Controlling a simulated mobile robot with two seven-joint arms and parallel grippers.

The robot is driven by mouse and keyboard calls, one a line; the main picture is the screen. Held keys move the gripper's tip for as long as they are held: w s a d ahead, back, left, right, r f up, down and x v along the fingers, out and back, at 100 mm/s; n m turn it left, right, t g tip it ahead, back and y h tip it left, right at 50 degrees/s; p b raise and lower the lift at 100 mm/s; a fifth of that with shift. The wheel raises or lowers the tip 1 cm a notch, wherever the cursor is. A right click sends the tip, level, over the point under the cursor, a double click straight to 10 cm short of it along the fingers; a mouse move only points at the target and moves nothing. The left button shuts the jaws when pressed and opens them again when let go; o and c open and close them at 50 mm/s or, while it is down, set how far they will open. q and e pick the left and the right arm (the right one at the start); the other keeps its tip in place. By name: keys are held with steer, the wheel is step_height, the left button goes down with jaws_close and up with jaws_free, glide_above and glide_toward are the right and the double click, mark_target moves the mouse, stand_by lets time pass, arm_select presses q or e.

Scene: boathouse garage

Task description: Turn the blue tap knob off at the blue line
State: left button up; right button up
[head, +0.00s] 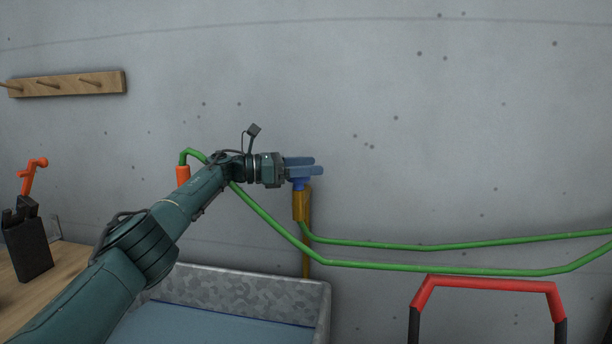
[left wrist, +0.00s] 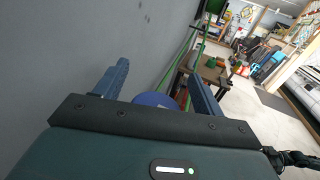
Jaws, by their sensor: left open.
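The blue tap knob (head: 299,184) sits on top of a brass tap (head: 299,206) at the wall, mostly hidden by my gripper in the head view. My left gripper (head: 318,166) reaches in from the left, its blue fingers level with and over the knob. In the left wrist view the fingers (left wrist: 157,70) stand apart, and the round blue knob (left wrist: 153,100) shows between them, partly behind the gripper's front edge. I cannot tell whether either finger touches it. The blue line does not show clearly. My right gripper is out of view.
Green hoses (head: 430,268) run along the wall to the right. A trough (head: 240,285) stands below the tap. A red and black frame (head: 490,283) stands at the lower right. A wooden bench (head: 55,262) with a black holder (head: 27,248) is at the left. A peg rail (head: 68,84) hangs above.

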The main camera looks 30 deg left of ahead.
arm_select(q)
step_height(320, 180, up, 7)
steer(key=p, duration=0.3)
steer(key=shift+r, duration=0.1)
steer(key=shift+r+p, duration=0.3)
steer(key=shift+r, duration=0.1)
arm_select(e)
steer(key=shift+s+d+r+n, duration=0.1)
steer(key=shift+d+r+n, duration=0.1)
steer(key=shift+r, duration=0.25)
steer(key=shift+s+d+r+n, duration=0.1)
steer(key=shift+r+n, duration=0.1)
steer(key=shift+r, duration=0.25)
arm_select(q)
steer(key=shift+f, duration=0.1)
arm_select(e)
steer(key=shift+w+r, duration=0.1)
